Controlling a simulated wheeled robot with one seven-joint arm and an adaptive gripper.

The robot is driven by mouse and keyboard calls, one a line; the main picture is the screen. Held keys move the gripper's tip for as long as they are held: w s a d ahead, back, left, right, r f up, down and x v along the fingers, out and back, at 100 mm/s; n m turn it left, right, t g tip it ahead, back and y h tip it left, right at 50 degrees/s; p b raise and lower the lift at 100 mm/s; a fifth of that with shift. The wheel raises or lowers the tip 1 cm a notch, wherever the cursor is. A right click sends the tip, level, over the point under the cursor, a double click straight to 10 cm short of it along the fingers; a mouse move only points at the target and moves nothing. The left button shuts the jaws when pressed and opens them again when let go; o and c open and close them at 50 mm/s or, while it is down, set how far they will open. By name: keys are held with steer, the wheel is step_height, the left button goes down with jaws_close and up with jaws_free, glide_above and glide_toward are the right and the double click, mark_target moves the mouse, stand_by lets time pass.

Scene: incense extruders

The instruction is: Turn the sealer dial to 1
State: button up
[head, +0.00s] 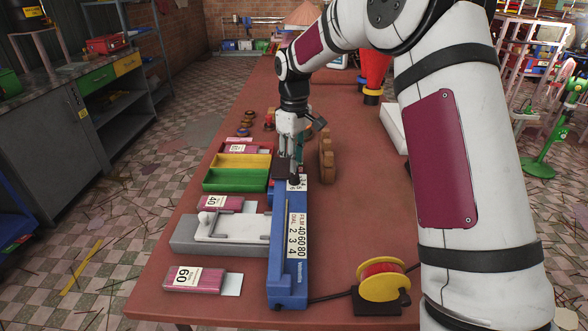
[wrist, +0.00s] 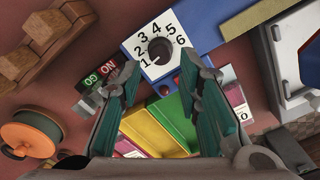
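The blue sealer (head: 289,262) lies lengthwise on the red-brown table, with a film-and-dial chart (head: 297,235) on top. Its dial is mostly hidden behind my gripper in the head view. In the wrist view the dark round dial knob (wrist: 160,49) sits on a white plate (wrist: 146,42) numbered 1 to 6. I cannot read for sure which number its pointer marks. My gripper (head: 292,172) is over the sealer's far end. In the wrist view my gripper (wrist: 161,76) is open, its two green-padded fingers apart, with the knob just beyond the tips and nothing between them.
Green (head: 236,180) and yellow (head: 243,161) trays and pink packets marked 40 (head: 221,203) and 60 (head: 195,278) lie left of the sealer. A brown wooden piece (head: 326,155) stands close right of my gripper. A yellow-red spool (head: 383,282) is at the front right.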

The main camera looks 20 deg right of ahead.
mark_target(294, 175)
step_height(294, 175, up, 7)
steer(key=shift+r, duration=0.15)
stand_by(0.4)
steer(key=s+r+m+t+h+p, duration=0.1)
steer(key=s+r+m, duration=0.1)
steer(key=s+r, duration=0.6)
steer(key=s+r+m+t+p, duration=0.15)
steer(key=s+r, duration=0.35)
steer(key=s, duration=0.7)
steer(key=s+f+m+t+y+p, duration=0.1)
steer(key=s+m, duration=0.3)
steer(key=s, duration=1.7)
steer(key=shift+s+d+f+t+p, duration=0.2)
steer(key=shift+s+f+t+p, duration=0.15)
steer(key=shift+f+p, duration=0.4)
